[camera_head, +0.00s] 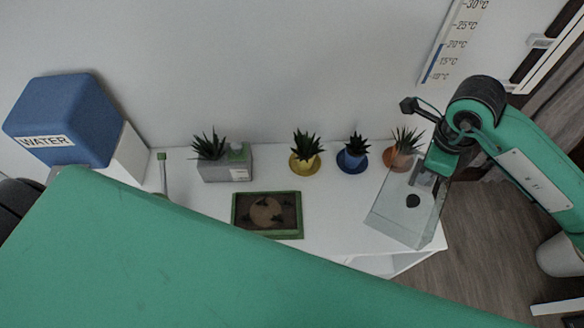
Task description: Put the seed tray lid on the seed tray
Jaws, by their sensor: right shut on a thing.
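The seed tray (285,236) has a green rim, with dark soil and a round brown patch inside. It lies on the white desk near the middle, partly covered at its lower left by my green arm part. The seed tray lid (398,217) is a clear, see-through box shape with a black round spot. It is tilted, over the right end of the desk, to the right of the tray. My right gripper (424,179) is shut on the lid at its upper part. I cannot tell whether the lid touches the desk. My left gripper is not in view.
Potted plants in grey (213,173), yellow (304,165), blue (352,161) and terracotta (398,161) pots stand along the back. A blue WATER container (65,118) is at the left. The desk (335,210) is clear between tray and lid.

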